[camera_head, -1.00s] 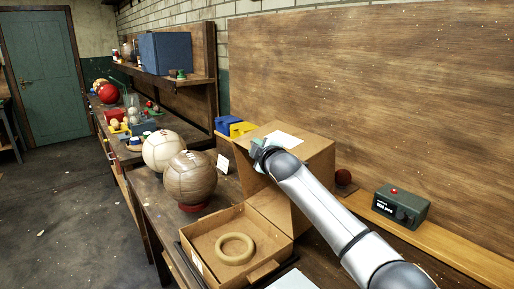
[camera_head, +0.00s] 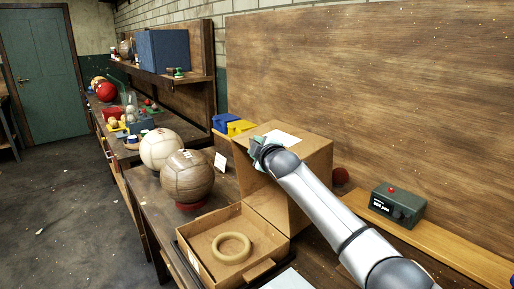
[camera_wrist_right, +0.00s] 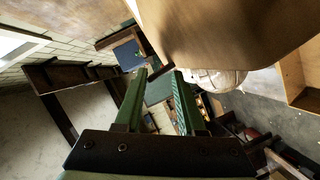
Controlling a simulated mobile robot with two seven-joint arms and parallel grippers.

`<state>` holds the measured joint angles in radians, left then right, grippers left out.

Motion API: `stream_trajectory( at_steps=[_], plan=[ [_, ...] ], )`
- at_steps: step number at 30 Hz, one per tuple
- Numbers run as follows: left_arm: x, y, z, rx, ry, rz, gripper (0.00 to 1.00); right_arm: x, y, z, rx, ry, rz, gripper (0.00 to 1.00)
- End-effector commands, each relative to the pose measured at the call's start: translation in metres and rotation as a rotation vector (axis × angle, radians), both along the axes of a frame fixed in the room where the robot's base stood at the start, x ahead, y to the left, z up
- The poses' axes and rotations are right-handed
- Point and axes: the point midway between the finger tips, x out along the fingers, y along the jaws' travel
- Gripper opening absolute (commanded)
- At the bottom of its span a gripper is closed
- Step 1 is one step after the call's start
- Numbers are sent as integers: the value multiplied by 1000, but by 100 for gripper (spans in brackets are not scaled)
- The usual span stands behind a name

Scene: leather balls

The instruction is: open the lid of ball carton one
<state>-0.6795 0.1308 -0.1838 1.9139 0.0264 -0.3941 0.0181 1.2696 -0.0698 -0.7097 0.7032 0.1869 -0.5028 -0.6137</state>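The ball carton (camera_head: 184,243) is a brown cardboard box at the front of the bench, with a pale ring (camera_head: 231,247) lying inside. Its deep lid (camera_head: 309,158) stands raised at the back of the open base, with a white label on its upper face. My right gripper (camera_head: 259,150) is at the lid's upper left edge, seen small and partly hidden by its own arm. In the right wrist view its green fingers (camera_wrist_right: 159,72) are apart with nothing between them, and a brown cardboard surface (camera_wrist_right: 225,30) fills the upper right. My left gripper is not in view.
Two leather balls (camera_head: 187,176) stand left of the carton, the nearer on a red ring. Blue and yellow bins (camera_head: 240,127) stand behind. The floor at left is clear.

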Motion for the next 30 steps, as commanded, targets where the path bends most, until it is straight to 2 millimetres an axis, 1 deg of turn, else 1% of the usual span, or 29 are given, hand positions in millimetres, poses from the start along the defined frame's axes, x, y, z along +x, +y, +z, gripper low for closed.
stream_trajectory(
  at_steps=[1, 5, 14, 20, 30],
  plan=[
    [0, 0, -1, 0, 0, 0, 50, -1, -1, -3, -1, 7, -2, 38],
    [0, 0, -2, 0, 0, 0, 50, -5, -2, -2, 0, 3, 0, 38],
    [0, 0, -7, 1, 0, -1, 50, -27, -8, 5, 3, -2, 1, 38],
    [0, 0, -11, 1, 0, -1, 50, -48, -14, 9, 1, -4, 1, 38],
    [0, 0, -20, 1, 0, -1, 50, -89, -26, 17, 1, -4, 1, 38]
  ],
)
